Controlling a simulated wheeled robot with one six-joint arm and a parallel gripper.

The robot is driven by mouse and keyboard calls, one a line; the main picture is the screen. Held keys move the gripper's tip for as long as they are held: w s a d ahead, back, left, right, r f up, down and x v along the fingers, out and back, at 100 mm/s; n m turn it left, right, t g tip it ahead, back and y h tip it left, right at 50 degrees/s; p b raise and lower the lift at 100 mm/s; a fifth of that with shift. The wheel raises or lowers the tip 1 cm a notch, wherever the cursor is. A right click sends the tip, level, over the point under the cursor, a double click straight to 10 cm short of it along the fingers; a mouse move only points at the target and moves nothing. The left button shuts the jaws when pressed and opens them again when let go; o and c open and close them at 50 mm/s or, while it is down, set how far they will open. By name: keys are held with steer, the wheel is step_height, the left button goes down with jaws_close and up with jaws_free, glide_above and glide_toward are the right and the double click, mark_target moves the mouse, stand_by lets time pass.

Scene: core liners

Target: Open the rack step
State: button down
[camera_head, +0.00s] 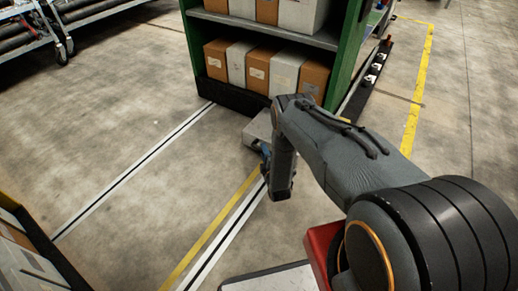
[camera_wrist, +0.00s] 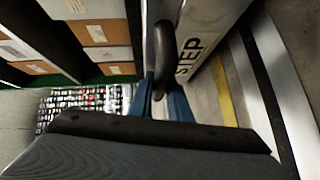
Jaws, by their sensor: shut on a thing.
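The rack step is a pale grey unit at the foot of the green rack (camera_head: 345,50). In the head view part of the rack step (camera_head: 256,130) shows just left of my arm, which hides the rest. In the wrist view its pale face (camera_wrist: 200,28) carries the letters "STEP", and a speckled tread-like surface (camera_wrist: 85,98) shows at left. A dark upright handle (camera_wrist: 164,45) stands in front of the lettered face. My gripper (camera_wrist: 160,90) has its blue fingers shut on the handle. It also shows, mostly hidden, in the head view (camera_head: 264,155).
Brown and white boxes (camera_head: 262,68) fill the rack's shelves. White-and-black floor tracks (camera_head: 130,172) and a yellow line (camera_head: 212,232) cross the concrete floor. Wheeled carts (camera_head: 25,35) stand at the upper left. The floor left of the step is clear.

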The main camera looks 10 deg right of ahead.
steer(key=c, duration=1.6)
jaws_free()
steer(key=shift+c, duration=0.2)
steer(key=s+r+p, duration=0.1)
steer(key=s+p, duration=0.1)
steer(key=s, duration=0.5)
steer(key=shift+s+p, duration=0.4)
